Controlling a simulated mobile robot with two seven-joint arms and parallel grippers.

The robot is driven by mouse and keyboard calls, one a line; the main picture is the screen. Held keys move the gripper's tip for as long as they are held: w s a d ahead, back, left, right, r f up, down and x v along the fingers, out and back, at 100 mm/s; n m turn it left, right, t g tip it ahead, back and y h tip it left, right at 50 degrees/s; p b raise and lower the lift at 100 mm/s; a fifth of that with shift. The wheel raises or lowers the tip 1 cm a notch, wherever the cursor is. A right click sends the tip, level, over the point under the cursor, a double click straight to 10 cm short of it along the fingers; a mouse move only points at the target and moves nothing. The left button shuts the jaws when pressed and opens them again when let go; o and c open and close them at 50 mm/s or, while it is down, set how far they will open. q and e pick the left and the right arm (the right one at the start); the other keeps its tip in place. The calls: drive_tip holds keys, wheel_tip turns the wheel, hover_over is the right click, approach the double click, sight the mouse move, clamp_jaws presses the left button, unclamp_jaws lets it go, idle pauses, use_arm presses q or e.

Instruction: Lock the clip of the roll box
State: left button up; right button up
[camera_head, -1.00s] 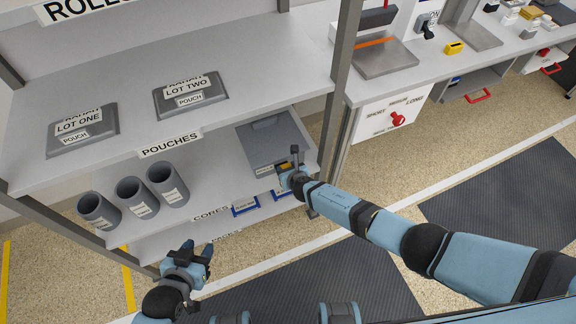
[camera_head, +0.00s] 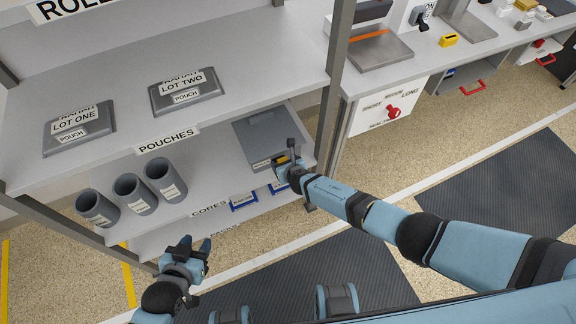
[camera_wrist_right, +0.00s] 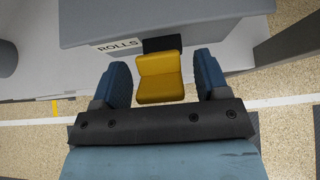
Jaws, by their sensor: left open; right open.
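The roll box (camera_head: 262,138) is a grey box with a closed lid on the middle shelf, at its right end. In the right wrist view its grey side (camera_wrist_right: 185,25) bears a ROLLS label (camera_wrist_right: 117,46). The yellow clip (camera_wrist_right: 160,80) hangs at the box's edge, with a dark part behind it. My right gripper (camera_wrist_right: 160,82) is open, its two blue fingers on either side of the clip with gaps showing. In the head view the right gripper (camera_head: 287,163) covers most of the clip. My left gripper (camera_head: 196,250) is open and empty in front of the shelves.
Three grey core tubes (camera_head: 136,194) stand left on the same shelf. Two grey pouches boxes, LOT ONE (camera_head: 95,116) and LOT TWO (camera_head: 205,85), lie on the shelf above. A metal shelf post (camera_head: 335,75) rises just right of the roll box. Blue-edged bins (camera_head: 243,202) sit below.

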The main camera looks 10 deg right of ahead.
drive_tip(key=p+v, duration=0.6)
drive_tip(key=v, duration=0.7)
drive_tip(key=shift+s+r+p, duration=0.2)
drive_tip(key=shift+p, duration=0.1)
